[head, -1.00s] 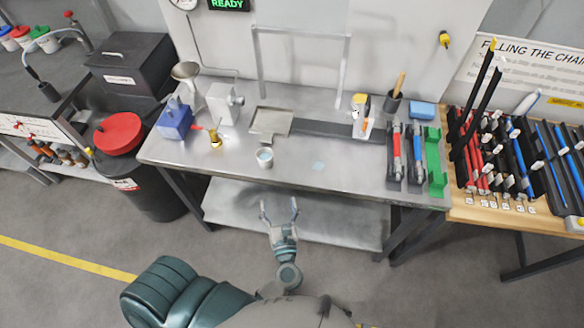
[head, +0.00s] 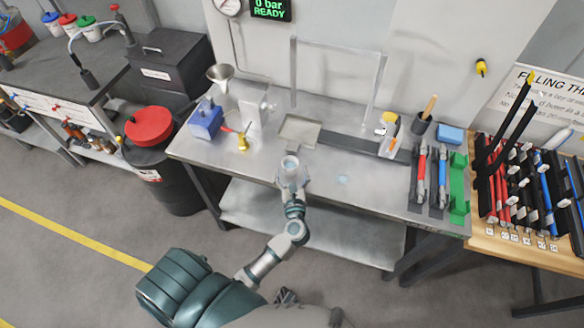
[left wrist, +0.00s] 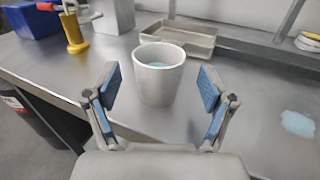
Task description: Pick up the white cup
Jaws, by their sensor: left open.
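The white cup (head: 290,163) stands upright on the metal workbench (head: 370,185) near its front edge. In the left wrist view the cup (left wrist: 158,75) is straight ahead, with something pale blue inside. My left gripper (left wrist: 158,88) is open, with one blue-padded finger on each side of the cup's near part. My right gripper is not in view.
A shallow metal tray (left wrist: 180,38) lies behind the cup. A brass piece (left wrist: 73,32) and a blue box (head: 206,120) stand to the left. A pale blue patch (head: 342,180) lies on the bench to the right. Bare bench surrounds the cup.

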